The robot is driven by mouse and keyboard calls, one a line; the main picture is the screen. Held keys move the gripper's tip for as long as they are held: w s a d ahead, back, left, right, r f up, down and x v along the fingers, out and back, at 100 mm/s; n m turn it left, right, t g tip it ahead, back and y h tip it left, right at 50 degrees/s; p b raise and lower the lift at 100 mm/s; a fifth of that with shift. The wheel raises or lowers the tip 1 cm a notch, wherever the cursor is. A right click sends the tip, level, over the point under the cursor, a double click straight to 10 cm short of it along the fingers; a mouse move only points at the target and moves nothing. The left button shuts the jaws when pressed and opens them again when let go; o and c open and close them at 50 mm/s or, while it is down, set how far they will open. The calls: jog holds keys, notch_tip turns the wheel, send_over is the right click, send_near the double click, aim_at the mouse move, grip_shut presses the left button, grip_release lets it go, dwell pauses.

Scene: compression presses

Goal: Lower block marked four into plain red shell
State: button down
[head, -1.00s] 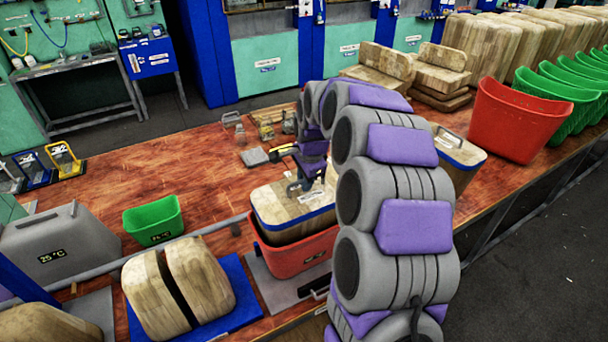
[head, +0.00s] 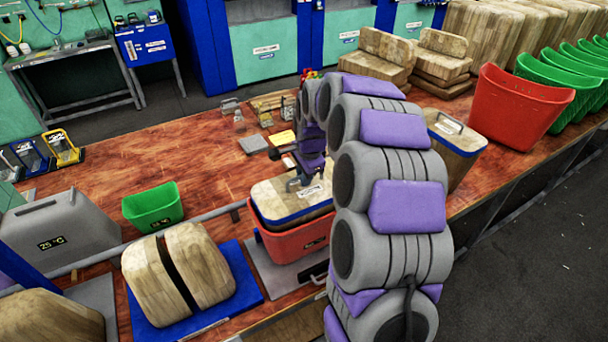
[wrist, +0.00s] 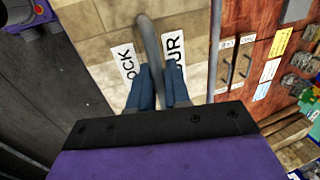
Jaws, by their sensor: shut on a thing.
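The wooden block marked four (head: 270,197) has a blue band near its top and sits upright, partly inside the red shell (head: 285,242). Its lower part is hidden by the shell walls. My gripper (head: 302,182) is above the block and shut on its handle. In the wrist view my gripper (wrist: 160,80) closes on the grey bar handle (wrist: 150,42), between the two halves of the block's label. The red shell has a small dark label on its front. My arm hides the right side of the block and shell.
A split wooden form (head: 180,272) on a blue plate stands at the near left. Behind it are a green bin (head: 153,207) and a grey box (head: 60,235). Another handled block (head: 452,140) and a large red bin (head: 520,105) stand right. The table's left middle is clear.

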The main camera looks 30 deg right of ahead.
jog(key=shift+a, duration=0.15)
jog(key=shift+f, duration=0.3)
dwell(0.5)
jog(key=c, duration=1)
grip_release()
jog(key=shift+f, duration=0.1)
jog(key=p+v, duration=0.1)
jog(key=v, duration=1.6)
jog(key=shift+p, duration=0.3)
